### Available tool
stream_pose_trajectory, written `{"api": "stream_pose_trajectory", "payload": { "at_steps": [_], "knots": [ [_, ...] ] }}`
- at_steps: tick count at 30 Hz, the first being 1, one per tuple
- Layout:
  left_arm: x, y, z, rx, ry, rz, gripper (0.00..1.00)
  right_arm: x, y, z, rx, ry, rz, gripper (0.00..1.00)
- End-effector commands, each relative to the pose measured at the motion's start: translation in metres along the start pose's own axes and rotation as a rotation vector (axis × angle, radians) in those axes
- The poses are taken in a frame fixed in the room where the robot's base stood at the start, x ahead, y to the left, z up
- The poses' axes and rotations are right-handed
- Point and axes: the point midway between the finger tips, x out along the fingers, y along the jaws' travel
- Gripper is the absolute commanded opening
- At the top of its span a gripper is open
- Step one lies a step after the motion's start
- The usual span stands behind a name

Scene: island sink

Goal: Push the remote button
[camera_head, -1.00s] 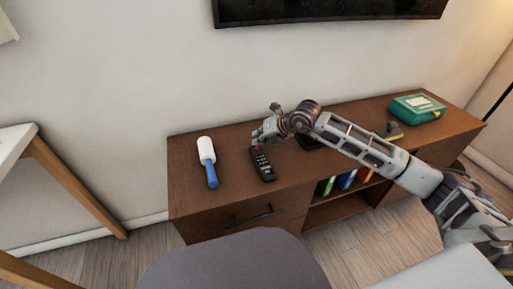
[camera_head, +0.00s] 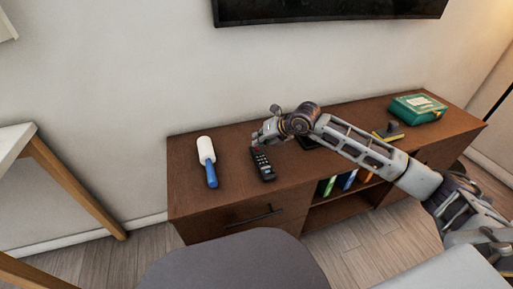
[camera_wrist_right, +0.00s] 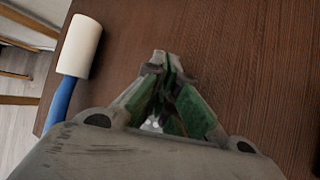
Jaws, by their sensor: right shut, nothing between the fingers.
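The black remote (camera_head: 263,166) lies on the brown wooden cabinet, to the right of a lint roller. My right gripper (camera_head: 258,140) is shut and empty, with its fingertips low over the far end of the remote. In the head view I cannot tell whether the tips touch it. In the right wrist view the closed fingertips (camera_wrist_right: 164,58) point at the wood. The remote is mostly hidden behind the fingers there; only a few pale spots show between them. My left gripper is not in view.
The lint roller (camera_head: 207,162), white with a blue handle, lies left of the remote. The cabinet (camera_head: 187,204) also carries a green box (camera_head: 418,108) at the right. A dark screen (camera_head: 330,10) hangs on the wall above. A grey rounded thing (camera_head: 235,262) stands in front.

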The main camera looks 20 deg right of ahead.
Motion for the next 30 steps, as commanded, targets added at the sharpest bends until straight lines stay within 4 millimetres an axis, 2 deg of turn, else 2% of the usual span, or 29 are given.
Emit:
{"api": "stream_pose_trajectory", "payload": {
  "at_steps": [17,30],
  "knots": [
    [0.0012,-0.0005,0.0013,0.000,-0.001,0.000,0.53,0.0014,-0.0010,-0.0011,0.000,0.001,0.000,0.00],
    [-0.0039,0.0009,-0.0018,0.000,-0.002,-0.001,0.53,-0.0065,0.0047,0.0046,0.000,0.000,0.000,0.00]
  ]
}}
